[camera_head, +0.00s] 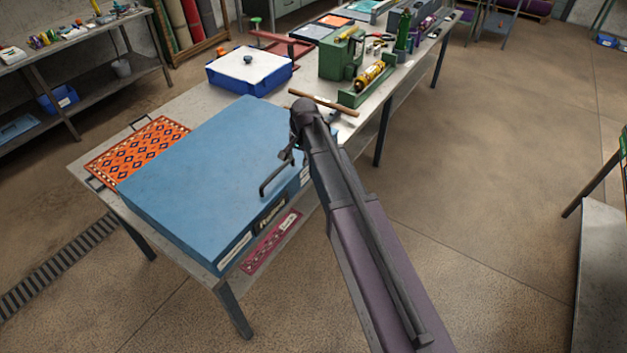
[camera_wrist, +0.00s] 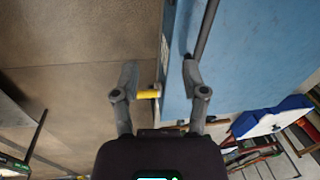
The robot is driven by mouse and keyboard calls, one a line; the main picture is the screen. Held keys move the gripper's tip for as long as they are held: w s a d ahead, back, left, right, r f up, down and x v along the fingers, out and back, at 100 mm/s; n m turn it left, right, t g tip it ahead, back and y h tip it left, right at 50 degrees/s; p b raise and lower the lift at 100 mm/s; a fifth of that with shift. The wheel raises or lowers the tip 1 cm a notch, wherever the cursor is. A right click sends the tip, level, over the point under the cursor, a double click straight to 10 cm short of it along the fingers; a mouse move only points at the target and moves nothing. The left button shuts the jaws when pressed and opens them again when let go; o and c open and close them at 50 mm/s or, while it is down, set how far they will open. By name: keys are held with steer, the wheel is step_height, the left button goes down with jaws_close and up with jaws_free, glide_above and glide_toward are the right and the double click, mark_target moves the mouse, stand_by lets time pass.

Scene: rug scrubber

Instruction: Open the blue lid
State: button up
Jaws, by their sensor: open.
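The blue lid (camera_head: 205,150) lies flat and looks shut on top of a wide, low machine on the near end of the table. A dark bar handle (camera_head: 272,180) sticks out at its front right side, above a black label plate. My gripper (camera_head: 288,157) is beside that right side, close to the handle, and partly hidden by my arm. In the wrist view, my gripper (camera_wrist: 159,77) is open with nothing held. The blue lid (camera_wrist: 250,60) fills the right there, and the dark handle bar (camera_wrist: 207,28) runs up from near the right fingertip. Contact cannot be told.
An orange patterned rug (camera_head: 135,150) lies at the machine's left end. A blue-and-white box (camera_head: 249,70), a wooden-handled tool (camera_head: 322,102) and a green holder with a yellow canister (camera_head: 370,80) stand farther along the table. The floor to the right is open.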

steer(key=s+d+f+n+b, duration=0.1)
steer(key=s+d+f+b, duration=0.2)
steer(key=s+d+f, duration=0.1)
steer(key=shift+s+d, duration=0.25)
stand_by(0.6)
steer(key=s+d+f+n+b, duration=0.2)
steer(key=s+d, duration=0.3)
steer(key=s, duration=0.3)
steer(key=s+d+f+n+g+h+b, duration=0.1)
steer(key=s+d+f+n+b, duration=0.1)
steer(key=s+d, duration=0.4)
steer(key=shift+s+d+n, duration=0.2)
steer(key=shift+s+n, duration=0.4)
steer(key=shift+s, duration=0.5)
jaws_close()
